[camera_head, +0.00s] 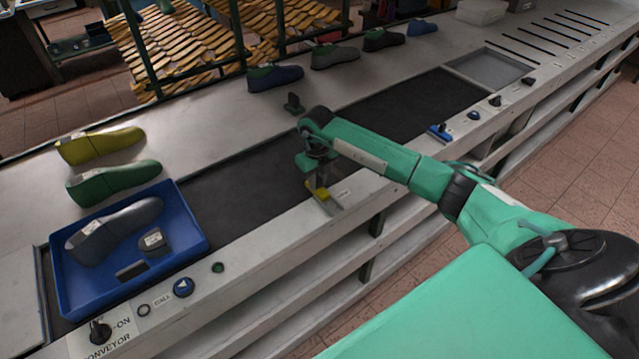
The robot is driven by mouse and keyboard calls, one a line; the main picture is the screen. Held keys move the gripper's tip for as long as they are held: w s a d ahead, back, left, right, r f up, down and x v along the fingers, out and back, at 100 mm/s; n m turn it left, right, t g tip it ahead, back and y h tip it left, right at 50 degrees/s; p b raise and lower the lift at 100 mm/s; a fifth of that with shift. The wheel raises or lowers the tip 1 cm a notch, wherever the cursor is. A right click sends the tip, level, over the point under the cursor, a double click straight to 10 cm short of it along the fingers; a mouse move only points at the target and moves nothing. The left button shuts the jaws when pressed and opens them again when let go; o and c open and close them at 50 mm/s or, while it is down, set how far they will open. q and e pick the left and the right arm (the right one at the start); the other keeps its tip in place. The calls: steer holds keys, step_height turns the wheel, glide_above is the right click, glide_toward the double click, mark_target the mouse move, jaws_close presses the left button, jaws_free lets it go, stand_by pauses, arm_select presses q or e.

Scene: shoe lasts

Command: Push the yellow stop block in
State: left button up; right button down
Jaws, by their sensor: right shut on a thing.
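The yellow stop block (323,194) sits on a small metal rail (333,207) at the front edge of the conveyor, near the middle of the picture. My right gripper (316,182) points down onto it from above and is shut on it. The fingers are small and partly hidden behind the wrist and the block. My left gripper does not show.
A blue tray (196,214) with a grey shoe last (115,232) rests on the left of the dark conveyor belt (240,190). Yellow (100,146) and green (113,182) lasts lie behind it. Knobs and buttons line the front ledge. The belt behind my gripper is clear.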

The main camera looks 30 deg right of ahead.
steer(key=c, duration=1.3)
jaws_free()
steer(key=shift+w+r, duration=0.15)
steer(key=shift+w, duration=0.05)
steer(key=shift+o, duration=0.3)
steer(key=shift+w, duration=0.1)
step_height(320, 180, up, 14)
steer(key=b, duration=0.4)
steer(key=shift+f, duration=0.2)
